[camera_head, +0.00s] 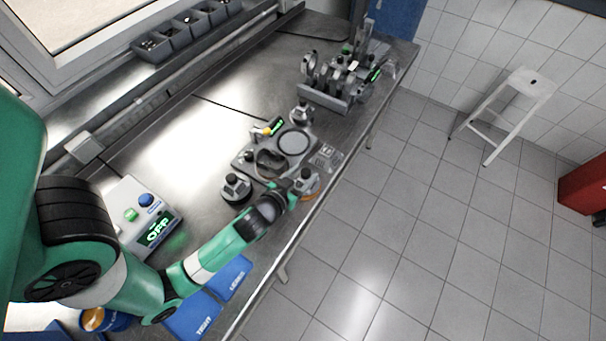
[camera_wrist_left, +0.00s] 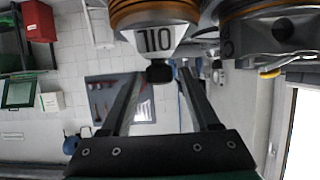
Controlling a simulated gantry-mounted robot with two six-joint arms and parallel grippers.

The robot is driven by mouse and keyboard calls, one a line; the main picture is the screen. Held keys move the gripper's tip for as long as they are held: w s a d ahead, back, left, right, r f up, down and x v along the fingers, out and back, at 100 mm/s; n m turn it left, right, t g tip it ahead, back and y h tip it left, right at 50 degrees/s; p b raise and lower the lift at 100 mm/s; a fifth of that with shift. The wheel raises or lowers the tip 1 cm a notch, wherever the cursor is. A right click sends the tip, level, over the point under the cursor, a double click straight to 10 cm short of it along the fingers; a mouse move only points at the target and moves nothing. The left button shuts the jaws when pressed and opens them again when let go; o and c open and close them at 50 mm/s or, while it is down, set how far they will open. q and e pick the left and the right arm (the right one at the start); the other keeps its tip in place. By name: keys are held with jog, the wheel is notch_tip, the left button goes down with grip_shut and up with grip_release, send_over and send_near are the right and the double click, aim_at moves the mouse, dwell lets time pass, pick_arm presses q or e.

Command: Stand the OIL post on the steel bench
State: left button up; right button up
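The OIL post (camera_wrist_left: 158,38) shows at the top of the left wrist view, upside down in that picture, with a white OIL label, copper-orange bands and a black knob. In the head view the orange-banded post (camera_head: 309,184) is at the front corner of the grey fixture (camera_head: 262,170), partly hidden by my left gripper. My left gripper (camera_wrist_left: 159,76) is open. Its fingers lie on either side of the black knob with a visible gap on each side. The steel bench (camera_head: 205,125) runs under the fixture. My right gripper is not in view.
Other black-knobbed posts (camera_head: 235,187) stand around the fixture. A control box (camera_head: 147,217) showing OFF and blue mats (camera_head: 229,277) lie nearer. A rack of metal parts (camera_head: 325,98) stands farther along the bench. Bare bench lies left of the fixture; its front edge is close.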

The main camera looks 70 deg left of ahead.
pick_arm(q)
jog(key=shift+r, duration=0.15)
jog(key=shift+s+d+r, duration=0.1)
jog(key=shift+s+d, duration=0.05)
jog(key=shift+d, duration=0.05)
jog(key=v, duration=1.1)
jog(key=shift+s+d, duration=0.15)
jog(key=shift+s, duration=0.05)
jog(key=shift+w+r, duration=0.1)
